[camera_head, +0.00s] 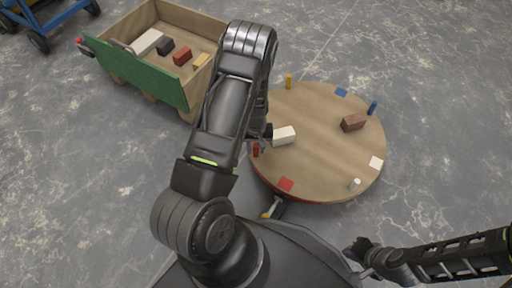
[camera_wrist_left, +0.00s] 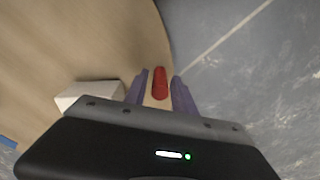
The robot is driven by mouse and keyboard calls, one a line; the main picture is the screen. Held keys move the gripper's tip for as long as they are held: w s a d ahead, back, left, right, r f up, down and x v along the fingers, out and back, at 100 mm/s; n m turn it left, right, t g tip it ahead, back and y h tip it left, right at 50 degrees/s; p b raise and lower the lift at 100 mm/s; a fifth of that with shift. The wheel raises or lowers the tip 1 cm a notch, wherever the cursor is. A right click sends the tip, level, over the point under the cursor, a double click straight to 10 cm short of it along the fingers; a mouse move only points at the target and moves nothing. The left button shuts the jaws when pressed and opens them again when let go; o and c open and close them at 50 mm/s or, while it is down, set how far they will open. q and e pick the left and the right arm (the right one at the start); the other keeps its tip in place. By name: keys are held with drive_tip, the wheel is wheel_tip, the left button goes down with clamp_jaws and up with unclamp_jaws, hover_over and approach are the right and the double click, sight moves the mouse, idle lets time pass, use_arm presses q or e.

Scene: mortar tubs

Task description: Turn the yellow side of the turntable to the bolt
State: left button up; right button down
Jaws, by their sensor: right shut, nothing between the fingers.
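The round wooden turntable (camera_head: 325,150) lies right of my left arm in the head view. Its rim carries a yellow peg (camera_head: 289,81) at the far left, a blue peg (camera_head: 372,107) at right, a white peg (camera_head: 354,184) at the near right and a red peg (camera_head: 256,149) at left. My left gripper (camera_head: 262,142) is at the red peg. In the left wrist view, its open fingers (camera_wrist_left: 161,77) stand either side of the red peg (camera_wrist_left: 160,83), with slim gaps. A grey piece with a yellow spot (camera_head: 267,214), perhaps the bolt, sits by the near rim. My right gripper (camera_head: 361,252) is shut and empty.
On the turntable lie a white block (camera_head: 284,136), a brown block (camera_head: 352,123) and flat blue (camera_head: 341,92), white (camera_head: 376,162) and red (camera_head: 286,184) squares. A green-sided wooden crate (camera_head: 140,76) with several blocks stands at upper left. Floor right of the turntable is clear.

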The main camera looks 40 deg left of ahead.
use_arm(q)
clamp_jaws()
idle(1.1)
